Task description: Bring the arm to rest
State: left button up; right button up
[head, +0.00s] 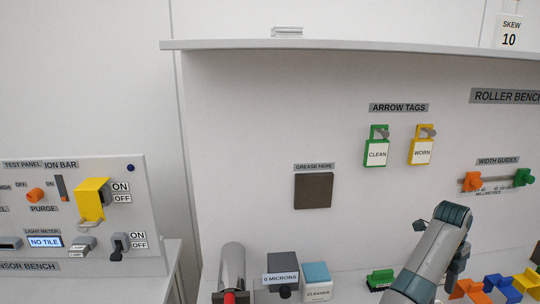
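My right arm (436,256) rises from the bottom edge at the lower right of the head view, bent at a dark joint near its top. Dark parts (459,267) show behind its right side and look like its wrist or gripper. The forearm hides most of them, so I cannot see the fingertips or whether anything is held. My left arm and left gripper are not in the view.
Orange, blue and yellow blocks (502,287) lie close right of my arm; a green block (380,279) lies left. A grey gauge block (283,266), cleaner block (317,280) and grey cylinder (232,268) stand further left. A shelf (350,46) overhangs the back panel.

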jog(key=s+a+f+n+t+h, duration=0.2)
jog(key=s+f+n+h, duration=0.2)
jog(key=s+f+n, duration=1.15)
jog(key=s+a+f+n+t+y, duration=0.1)
jog(key=s+a+f+n+y, duration=0.15)
jog(key=s+a+n, duration=0.8)
jog(key=s+a+f+n+y, duration=0.1)
jog(key=s+a+n+y, duration=0.3)
jog(key=s+a+n, duration=0.65)
jog(key=s+a+f+m+b, duration=0.1)
jog(key=s+f+m+b, duration=0.15)
jog(key=f, duration=2.65)
jog(key=s+d+f+g+b, duration=0.1)
jog(key=s+d+f+g, duration=0.1)
jog(key=s+f, duration=1.7)
notch_tip(320, 180, down, 2)
jog(key=shift+d+f+h, duration=0.1)
jog(key=shift+d+h, duration=0.25)
jog(key=shift+d, duration=0.1)
